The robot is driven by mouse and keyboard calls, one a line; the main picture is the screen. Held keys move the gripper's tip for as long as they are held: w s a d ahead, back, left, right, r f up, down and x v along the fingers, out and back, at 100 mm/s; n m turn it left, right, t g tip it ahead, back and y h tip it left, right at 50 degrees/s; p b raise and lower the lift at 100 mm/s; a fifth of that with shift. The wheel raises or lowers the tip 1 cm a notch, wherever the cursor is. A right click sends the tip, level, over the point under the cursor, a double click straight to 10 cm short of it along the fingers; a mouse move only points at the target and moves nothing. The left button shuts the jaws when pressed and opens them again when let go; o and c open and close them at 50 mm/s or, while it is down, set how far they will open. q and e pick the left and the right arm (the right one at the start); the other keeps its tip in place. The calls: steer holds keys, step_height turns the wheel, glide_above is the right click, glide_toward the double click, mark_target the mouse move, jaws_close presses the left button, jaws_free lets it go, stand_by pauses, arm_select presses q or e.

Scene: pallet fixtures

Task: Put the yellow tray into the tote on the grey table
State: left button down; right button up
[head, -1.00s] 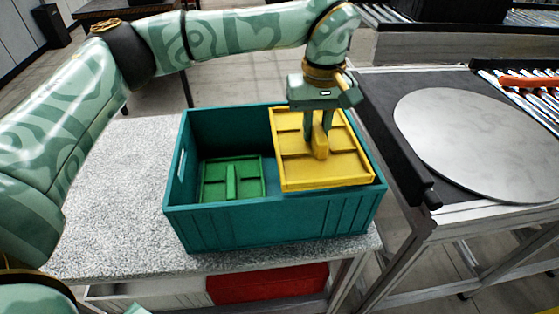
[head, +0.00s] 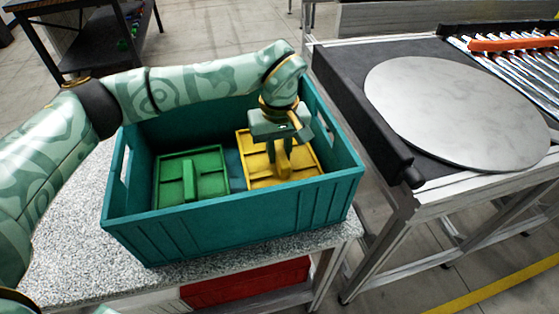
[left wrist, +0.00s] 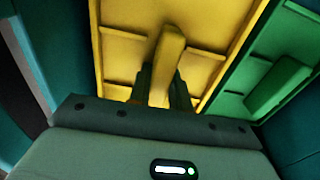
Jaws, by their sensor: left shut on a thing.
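The yellow tray (head: 259,172) is inside the teal tote (head: 220,215), in its right half, in the head view. My left gripper (head: 283,165) reaches down into the tote and is shut on the tray's raised central handle. In the left wrist view the yellow tray (left wrist: 119,50) fills the middle, with the handle between the fingers (left wrist: 165,85). I cannot tell whether the tray touches the tote's floor. The tote stands on the grey speckled table (head: 75,240). My right gripper is not in view.
A green tray (head: 205,172) lies in the tote's left half, beside the yellow one. To the right stands a metal-framed conveyor with a black edge and a round grey plate (head: 455,110). A red bin (head: 245,283) sits under the table.

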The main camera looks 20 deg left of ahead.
mark_target(279, 149)
arm_select(q)
step_height(279, 149, down, 3)
steer(key=shift+f+b, duration=0.1)
steer(key=shift+b, duration=0.3)
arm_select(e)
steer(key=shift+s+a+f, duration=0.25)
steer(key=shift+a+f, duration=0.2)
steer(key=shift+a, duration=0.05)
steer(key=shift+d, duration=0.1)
arm_select(q)
steer(key=c, duration=1.3)
jaws_free()
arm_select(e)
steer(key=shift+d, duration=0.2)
arm_select(q)
step_height(279, 149, up, 12)
steer(key=p, duration=0.4)
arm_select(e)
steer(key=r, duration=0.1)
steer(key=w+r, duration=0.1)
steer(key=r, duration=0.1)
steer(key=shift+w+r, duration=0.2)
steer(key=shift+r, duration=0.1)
